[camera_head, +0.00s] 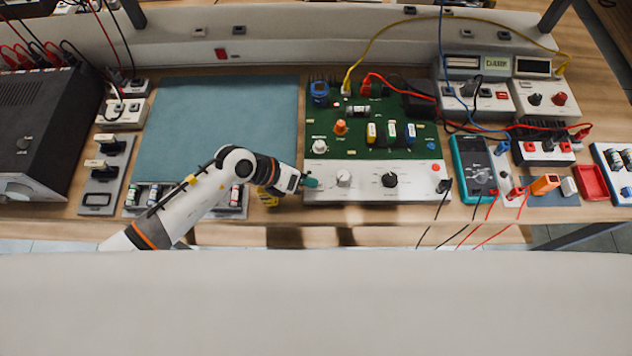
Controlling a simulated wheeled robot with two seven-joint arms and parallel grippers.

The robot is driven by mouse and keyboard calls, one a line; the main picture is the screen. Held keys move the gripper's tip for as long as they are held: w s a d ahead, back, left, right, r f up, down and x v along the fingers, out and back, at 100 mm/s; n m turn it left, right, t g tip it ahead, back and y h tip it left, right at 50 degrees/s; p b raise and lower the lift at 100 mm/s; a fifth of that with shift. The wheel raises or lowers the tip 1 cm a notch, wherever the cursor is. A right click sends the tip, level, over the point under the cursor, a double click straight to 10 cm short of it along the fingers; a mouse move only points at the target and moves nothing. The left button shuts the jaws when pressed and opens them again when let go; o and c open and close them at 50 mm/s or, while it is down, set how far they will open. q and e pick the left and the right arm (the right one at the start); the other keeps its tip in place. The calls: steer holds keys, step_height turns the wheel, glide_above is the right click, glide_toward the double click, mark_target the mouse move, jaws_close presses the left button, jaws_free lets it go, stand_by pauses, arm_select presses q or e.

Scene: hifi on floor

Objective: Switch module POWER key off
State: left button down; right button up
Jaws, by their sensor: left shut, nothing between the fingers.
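The module (372,150) stands at the middle of the bench. It has a green circuit board at the back and a pale front panel (410,172) with a white knob (344,178) and a black knob (389,180). I cannot read which control is the POWER key; part of the panel's left end is hidden behind my gripper. My left gripper (312,182) is shut and empty, its tip at the left end of the front panel, left of the white knob. I cannot tell if it touches the panel. My right gripper is not in view.
A blue-green mat (215,120) lies left of the module. A dark power unit (40,125) stands far left. A teal multimeter (474,168) with leads stands right of the module, near a red tray (590,182). Red, black and yellow cables cross the module's back and right side.

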arm_select(q)
steer(key=shift+w+d+r+p, duration=0.1)
steer(key=shift+d+r+p, duration=0.05)
steer(key=shift+r+p, duration=2.9)
steer(key=shift+r+b, duration=0.1)
steer(key=shift+b, duration=0.2)
